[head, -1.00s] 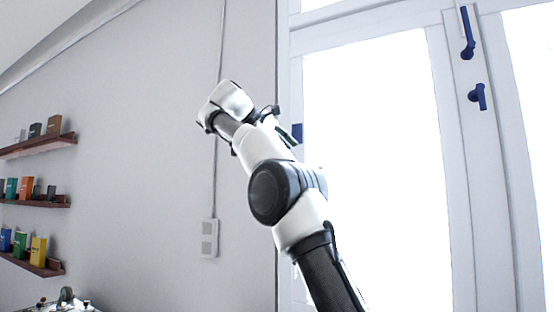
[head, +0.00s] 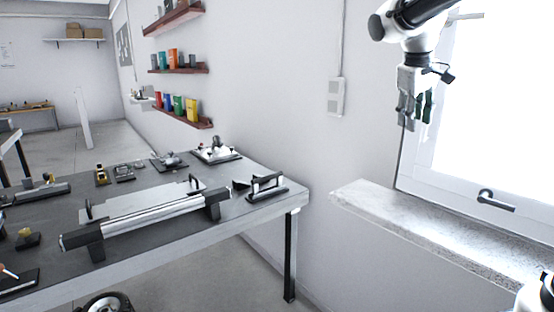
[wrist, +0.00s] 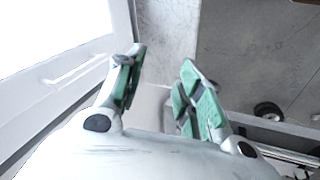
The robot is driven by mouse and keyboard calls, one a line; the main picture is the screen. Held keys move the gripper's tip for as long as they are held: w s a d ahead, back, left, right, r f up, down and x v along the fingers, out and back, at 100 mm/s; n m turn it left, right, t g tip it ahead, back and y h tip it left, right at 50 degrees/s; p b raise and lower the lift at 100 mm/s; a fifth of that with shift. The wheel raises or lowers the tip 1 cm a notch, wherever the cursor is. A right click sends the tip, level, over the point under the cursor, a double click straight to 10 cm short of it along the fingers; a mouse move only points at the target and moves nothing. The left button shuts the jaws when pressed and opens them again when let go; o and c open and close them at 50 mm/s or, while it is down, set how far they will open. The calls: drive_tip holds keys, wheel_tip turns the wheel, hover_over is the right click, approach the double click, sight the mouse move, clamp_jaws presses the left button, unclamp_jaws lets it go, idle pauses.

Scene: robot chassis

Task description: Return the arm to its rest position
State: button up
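My gripper (head: 413,112) hangs fingers down at the upper right of the head view, in front of the bright window (head: 480,110) and above the window sill. My white and black arm comes in from the top right corner. In the wrist view my gripper (wrist: 163,60) shows two green-padded fingers set apart with nothing between them. The floor and part of the window frame lie beyond them.
A grey workbench (head: 255,224) with a long metal fixture (head: 140,218) and several small devices stands at the left. A stone sill (head: 420,228) juts out below the window. Shelves (head: 180,117) with coloured boxes hang on the wall. Free floor lies between bench and sill.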

drive_tip(key=s+f+m+y, duration=0.1)
drive_tip(key=s+f, duration=0.3)
drive_tip(key=s, duration=0.5)
drive_tip(key=s+d+f+m+y, duration=0.1)
drive_tip(key=s+f, duration=0.3)
drive_tip(key=s, duration=0.5)
drive_tip(key=s+f+m+t, duration=0.1)
drive_tip(key=s+f, duration=0.3)
drive_tip(key=s, duration=0.5)
drive_tip(key=shift+s+d+f+m+y, duration=0.15)
drive_tip(key=shift+d+f+m+y, duration=0.1)
drive_tip(key=shift+m+y, duration=0.2)
drive_tip(key=shift+c, duration=0.2)
